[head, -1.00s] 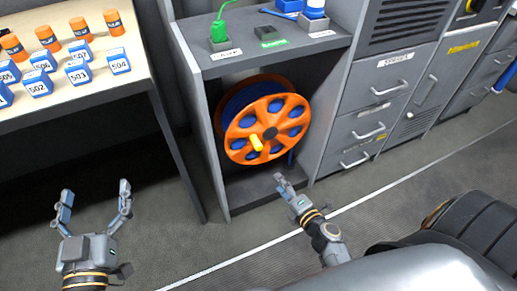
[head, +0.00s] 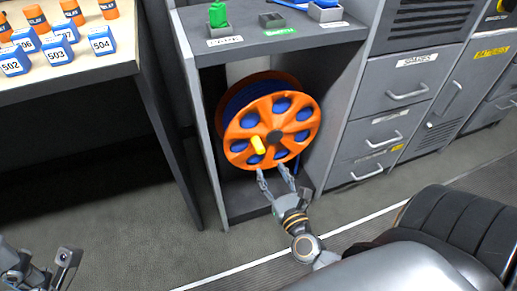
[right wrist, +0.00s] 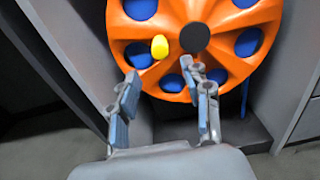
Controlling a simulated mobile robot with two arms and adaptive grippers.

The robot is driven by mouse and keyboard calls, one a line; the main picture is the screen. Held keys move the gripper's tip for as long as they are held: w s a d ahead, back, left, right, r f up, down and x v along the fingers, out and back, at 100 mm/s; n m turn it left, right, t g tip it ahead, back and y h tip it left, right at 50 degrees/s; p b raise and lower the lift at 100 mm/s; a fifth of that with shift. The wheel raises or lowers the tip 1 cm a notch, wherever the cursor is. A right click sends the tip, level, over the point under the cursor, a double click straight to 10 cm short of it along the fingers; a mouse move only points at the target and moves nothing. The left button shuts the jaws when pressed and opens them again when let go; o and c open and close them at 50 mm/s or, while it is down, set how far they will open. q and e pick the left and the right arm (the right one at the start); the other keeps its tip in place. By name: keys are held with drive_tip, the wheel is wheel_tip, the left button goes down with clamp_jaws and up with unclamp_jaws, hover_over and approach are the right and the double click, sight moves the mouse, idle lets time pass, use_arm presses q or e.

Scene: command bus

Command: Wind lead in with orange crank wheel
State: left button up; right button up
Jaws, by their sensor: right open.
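The orange crank wheel (head: 290,107) stands upright in an open grey cabinet bay, with blue lead wound behind it. Its yellow handle (head: 258,145) sticks out at the lower left of the hub. My right gripper (head: 272,172) is open and empty just below the wheel's lower rim. In the right wrist view the open fingers (right wrist: 160,78) straddle the space under the yellow handle (right wrist: 159,47), with the handle beyond their tips. Whether a finger touches the wheel I cannot tell. My left gripper (head: 45,270) is partly in the lower left corner, away from the wheel.
The cabinet's side walls (head: 204,140) and floor (head: 240,200) bound the wheel closely. A table (head: 110,65) with numbered blue blocks and orange cylinders stands at left. Grey drawers (head: 385,130) are at right. A blue strand (right wrist: 244,95) hangs beside the wheel. Open floor lies in front.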

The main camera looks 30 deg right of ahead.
sight(261, 152)
drive_tip(key=x, duration=1)
drive_tip(key=shift+w, duration=0.1)
clamp_jaws()
